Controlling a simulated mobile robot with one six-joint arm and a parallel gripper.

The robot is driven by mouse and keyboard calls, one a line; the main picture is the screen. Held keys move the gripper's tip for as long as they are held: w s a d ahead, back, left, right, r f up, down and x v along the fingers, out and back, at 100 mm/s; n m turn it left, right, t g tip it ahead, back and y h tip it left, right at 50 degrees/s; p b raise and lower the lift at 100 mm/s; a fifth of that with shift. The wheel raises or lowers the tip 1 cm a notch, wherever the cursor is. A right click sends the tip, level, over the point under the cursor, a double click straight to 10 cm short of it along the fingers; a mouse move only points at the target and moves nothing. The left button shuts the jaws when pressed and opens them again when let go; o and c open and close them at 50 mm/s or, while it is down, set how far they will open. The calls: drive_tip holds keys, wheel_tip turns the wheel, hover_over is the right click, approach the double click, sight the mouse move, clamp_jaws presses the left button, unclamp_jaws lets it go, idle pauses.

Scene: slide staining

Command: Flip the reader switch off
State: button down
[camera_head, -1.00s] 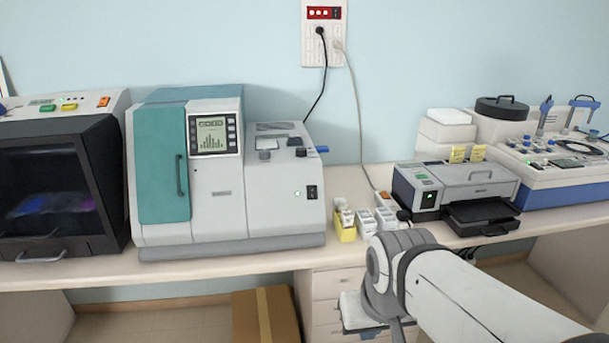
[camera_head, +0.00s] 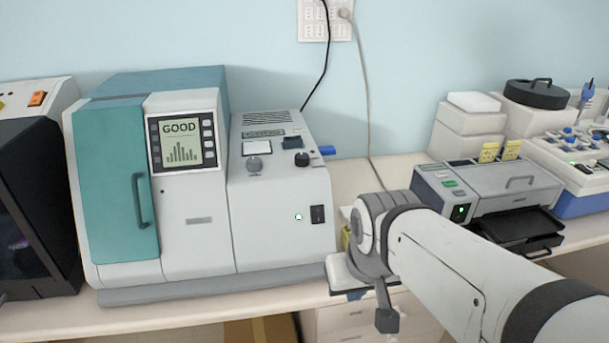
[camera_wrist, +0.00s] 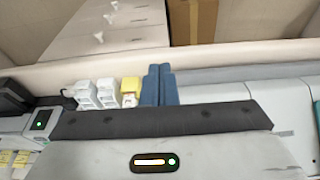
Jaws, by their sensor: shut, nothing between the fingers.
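The reader (camera_head: 190,240) is a white machine with a teal door, its screen (camera_head: 183,143) showing "GOOD" above bars. Which way the switch is tilted is too small to tell. My gripper (camera_wrist: 160,70) shows in the wrist view with its blue fingers together and empty, over the bench edge near the reader's grey base (camera_wrist: 240,72). The switch is not visible there. In the head view my arm is right of the switch, and the fingers are mostly hidden.
White boxes (camera_wrist: 98,92) and a yellow box (camera_wrist: 130,90) stand close beside my fingers in the wrist view. A printer (camera_head: 500,195) stands to the right, and a dark-fronted machine (camera_head: 30,200) to the left. A cable (camera_head: 365,110) hangs behind the bench.

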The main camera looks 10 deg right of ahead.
drive_tip(key=shift+a, duration=0.15)
drive_tip(key=w+d+r+n+t+y+b, duration=0.1)
drive_tip(key=w+d+r+n+y+b, duration=0.2)
drive_tip(key=w+r+n+b, duration=0.4)
drive_tip(key=shift+w+d+r+n+t+y+b, duration=0.2)
drive_tip(key=shift+w+r+n+t+y+b, duration=0.3)
drive_tip(key=shift+w+r+n, duration=2.75)
drive_tip(key=f+n, duration=0.1)
drive_tip(key=n, duration=0.1)
drive_tip(key=f+n, duration=0.1)
drive_tip(key=n, duration=0.1)
drive_tip(key=shift+w+f, duration=0.3)
drive_tip(key=shift+w, duration=0.05)
approach(316, 215)
wheel_tip(316, 215, down, 2)
drive_tip(key=s+a, duration=0.1)
drive_tip(key=s, duration=0.1)
drive_tip(key=shift+w+a+f+p, duration=0.1)
drive_tip(key=shift+w+f+p, duration=0.15)
drive_tip(key=shift+w+f, duration=0.35)
drive_tip(key=shift+w+a+f+p, duration=0.15)
drive_tip(key=shift+w+f+p, duration=0.15)
drive_tip(key=shift+w, duration=0.6)
drive_tip(key=shift+w+a+f+p, duration=0.1)
drive_tip(key=shift+w+f+p, duration=0.25)
drive_tip(key=shift+w, duration=0.35)
